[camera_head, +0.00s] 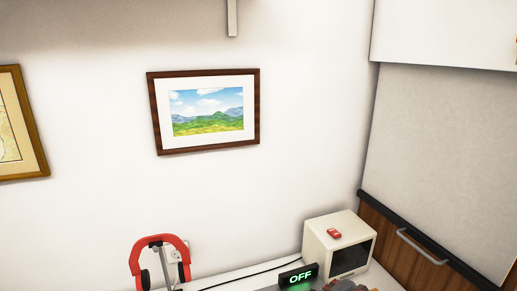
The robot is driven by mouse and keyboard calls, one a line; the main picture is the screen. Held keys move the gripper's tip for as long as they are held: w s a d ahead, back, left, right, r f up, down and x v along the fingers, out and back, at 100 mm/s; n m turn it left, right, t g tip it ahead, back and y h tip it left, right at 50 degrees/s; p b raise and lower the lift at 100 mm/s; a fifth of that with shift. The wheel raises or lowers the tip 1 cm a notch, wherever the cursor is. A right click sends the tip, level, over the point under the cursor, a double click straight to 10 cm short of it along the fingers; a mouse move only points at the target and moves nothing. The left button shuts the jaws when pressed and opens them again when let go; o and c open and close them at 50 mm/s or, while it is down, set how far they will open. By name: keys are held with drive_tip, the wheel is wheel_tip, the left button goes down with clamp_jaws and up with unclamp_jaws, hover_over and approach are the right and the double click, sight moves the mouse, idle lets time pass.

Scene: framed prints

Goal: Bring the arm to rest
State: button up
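No part of my arm or gripper can be made out with certainty in the head view. A framed landscape print (207,111) with a dark brown frame and white mat hangs on the white wall near the middle. It shows green hills under a blue sky and looks slightly tilted. A second print (20,125) in a golden-brown frame is cut off by the left edge.
Below stand red headphones (160,246) on a stand, a cream box-shaped monitor (323,246) with a small red item (334,233) on top, and a green-lit "OFF" sign (298,276). A wooden cabinet (408,249) with a handle is at right. The wall around the print is clear.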

drive_tip(key=s+a+r+n+g+y+p, duration=0.1)
drive_tip(key=s+a+r+n+g, duration=0.15)
drive_tip(key=s+n, duration=0.45)
drive_tip(key=s+a+r+n+g+y+p, duration=0.1)
drive_tip(key=s+a+r+n+g, duration=0.15)
drive_tip(key=s, duration=0.85)
drive_tip(key=s+d+r+n+t+h+p, duration=0.1)
drive_tip(key=s+d+r+n, duration=0.1)
drive_tip(key=s+r, duration=0.3)
wheel_tip(320, 180, up, 3)
drive_tip(key=shift+s+d+f+h, duration=0.15)
drive_tip(key=shift+s+d+h, duration=0.05)
drive_tip(key=shift+d+h, duration=0.1)
drive_tip(key=shift+a+n, duration=0.2)
drive_tip(key=shift+n, duration=0.15)
